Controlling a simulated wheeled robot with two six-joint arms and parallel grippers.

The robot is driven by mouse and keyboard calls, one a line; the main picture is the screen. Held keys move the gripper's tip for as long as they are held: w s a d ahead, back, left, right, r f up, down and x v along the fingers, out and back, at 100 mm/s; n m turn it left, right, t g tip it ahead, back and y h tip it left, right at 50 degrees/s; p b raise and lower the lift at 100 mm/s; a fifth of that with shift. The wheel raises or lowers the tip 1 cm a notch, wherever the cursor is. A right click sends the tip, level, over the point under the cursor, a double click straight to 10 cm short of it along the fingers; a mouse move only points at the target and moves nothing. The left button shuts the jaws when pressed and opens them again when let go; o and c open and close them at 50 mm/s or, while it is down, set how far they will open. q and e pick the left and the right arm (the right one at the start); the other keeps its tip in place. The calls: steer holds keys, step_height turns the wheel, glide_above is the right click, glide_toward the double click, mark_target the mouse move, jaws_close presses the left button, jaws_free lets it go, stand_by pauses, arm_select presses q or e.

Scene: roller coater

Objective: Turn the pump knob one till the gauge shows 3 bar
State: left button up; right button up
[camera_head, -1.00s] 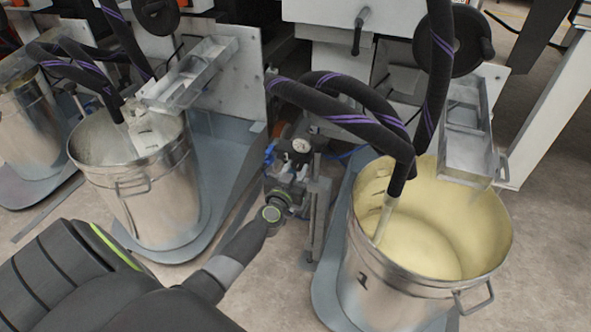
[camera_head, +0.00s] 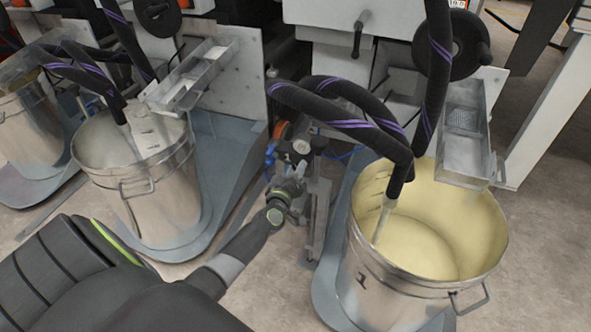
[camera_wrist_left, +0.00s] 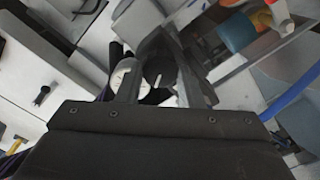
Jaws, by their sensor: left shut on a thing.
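The pump's gauge (camera_head: 302,146) is a small round white dial on the pump unit between the two nearer buckets. Its reading is too small to make out in the head view. In the left wrist view the gauge (camera_wrist_left: 119,80) is partly covered by a finger, and its needle is not readable. My left gripper (camera_head: 291,184) is at the pump, just below the gauge. In the left wrist view its fingers (camera_wrist_left: 162,88) are closed around a dark round knob (camera_wrist_left: 158,62) with a pale mark. The knob is hidden in the head view. My right gripper is not in view.
A metal bucket with cream-coloured liquid (camera_head: 475,272) stands right of the pump; another bucket (camera_head: 160,205) stands left. Black hoses with purple stripes (camera_head: 345,122) arch above the pump towards the right bucket. A blue hose (camera_wrist_left: 292,94) runs close by in the wrist view.

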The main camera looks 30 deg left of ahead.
arm_select(q)
steer(key=n, duration=1.1)
steer(key=shift+f+n+b, duration=0.25)
steer(key=shift+n+b, duration=0.05)
steer(key=shift+b, duration=0.05)
steer(key=shift+n, duration=0.3)
steer(key=shift+a, duration=0.1)
steer(key=o, duration=1)
steer(key=shift+c, duration=0.2)
steer(key=shift+s, duration=0.1)
